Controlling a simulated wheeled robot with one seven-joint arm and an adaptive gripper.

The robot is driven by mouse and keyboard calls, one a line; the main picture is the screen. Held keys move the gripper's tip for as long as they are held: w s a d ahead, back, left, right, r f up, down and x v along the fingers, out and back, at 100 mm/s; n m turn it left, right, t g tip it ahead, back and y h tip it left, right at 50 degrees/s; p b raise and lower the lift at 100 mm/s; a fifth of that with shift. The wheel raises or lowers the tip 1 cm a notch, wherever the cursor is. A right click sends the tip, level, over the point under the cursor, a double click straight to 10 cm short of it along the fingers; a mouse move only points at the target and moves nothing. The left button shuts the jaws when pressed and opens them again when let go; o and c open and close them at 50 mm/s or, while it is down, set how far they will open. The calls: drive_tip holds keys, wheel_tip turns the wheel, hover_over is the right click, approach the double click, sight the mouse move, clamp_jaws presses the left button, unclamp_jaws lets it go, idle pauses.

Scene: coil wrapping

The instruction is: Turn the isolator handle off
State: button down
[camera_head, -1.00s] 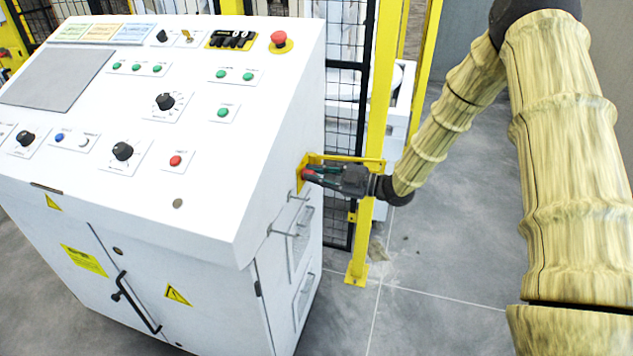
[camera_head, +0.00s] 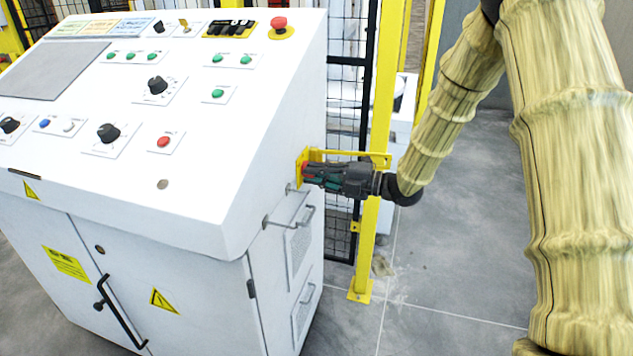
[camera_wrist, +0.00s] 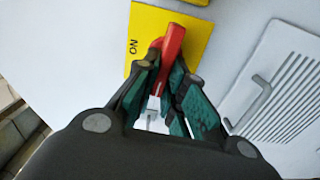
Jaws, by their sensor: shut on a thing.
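The red isolator handle (camera_wrist: 172,45) sits on a yellow plate (camera_wrist: 197,18) marked "ON" on the cabinet's right side wall. In the wrist view the handle is tilted a little, its top leaning right. My gripper (camera_wrist: 163,78) is shut on the handle, with a finger on each side of it. In the head view my gripper (camera_head: 312,174) reaches the side wall from the right, and only a bit of red shows at its fingertips. The yellow plate (camera_head: 301,166) shows there edge-on.
The white control cabinet (camera_head: 200,205) fills the left, with buttons and knobs on its sloped top. Vents with handles (camera_head: 300,235) lie below the isolator. A yellow fence post (camera_head: 382,110) stands close behind my gripper. The floor at right is clear.

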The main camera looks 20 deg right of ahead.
drive_tip(key=shift+f+n+b, duration=0.1)
drive_tip(key=shift+n+b, duration=0.25)
drive_tip(key=shift+n, duration=0.15)
drive_tip(key=c, duration=1.5)
unclamp_jaws()
drive_tip(key=v, duration=1.2)
